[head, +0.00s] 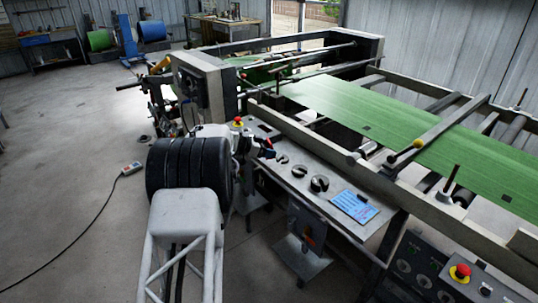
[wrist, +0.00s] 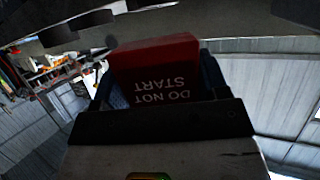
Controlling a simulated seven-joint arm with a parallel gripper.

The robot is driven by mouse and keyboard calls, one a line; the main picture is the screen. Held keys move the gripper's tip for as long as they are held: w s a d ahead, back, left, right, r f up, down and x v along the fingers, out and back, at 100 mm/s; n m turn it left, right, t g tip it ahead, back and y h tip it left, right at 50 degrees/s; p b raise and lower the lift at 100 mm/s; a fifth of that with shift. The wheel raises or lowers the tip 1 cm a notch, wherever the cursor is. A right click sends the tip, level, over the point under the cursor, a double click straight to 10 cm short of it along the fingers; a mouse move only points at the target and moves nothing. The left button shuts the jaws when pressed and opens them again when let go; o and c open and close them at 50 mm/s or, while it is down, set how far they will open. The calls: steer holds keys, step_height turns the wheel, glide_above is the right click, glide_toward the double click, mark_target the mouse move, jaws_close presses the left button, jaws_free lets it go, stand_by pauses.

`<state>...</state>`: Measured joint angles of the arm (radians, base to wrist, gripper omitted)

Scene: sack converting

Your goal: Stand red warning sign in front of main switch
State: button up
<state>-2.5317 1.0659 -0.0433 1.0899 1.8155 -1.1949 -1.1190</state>
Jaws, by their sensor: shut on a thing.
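My gripper (wrist: 158,98) is shut on the red warning sign (wrist: 155,58), a red block with white "DO NOT START" lettering that appears upside down in the wrist view. In the head view my gripper (head: 260,148) is over the far left end of the grey control panel, partly hidden by my own arm. I cannot make out the sign there. Black rotary knobs (head: 319,183) sit on the panel top. A small red-orange handle (head: 309,238) shows on the box below the panel. I cannot tell for sure which is the main switch.
A red emergency button (head: 238,122) stands close to my gripper. A blue sheet (head: 354,207) lies on the panel (head: 336,226). The machine carries a green web (head: 400,120) behind it. Another red button (head: 461,271) is at lower right. A pendant (head: 131,168) with cable lies on the floor.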

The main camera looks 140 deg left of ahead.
steer(key=shift+s+a, duration=0.65)
steer(key=shift+s, duration=0.05)
steer(key=shift+f, duration=1.85)
steer(key=shift+f, duration=0.1)
steer(key=o, duration=0.9)
steer(key=shift+s+d+r, duration=0.2)
steer(key=shift+d+r, duration=0.15)
steer(key=shift+d, duration=0.1)
steer(key=v, duration=1.1)
steer(key=shift+w+r, duration=0.1)
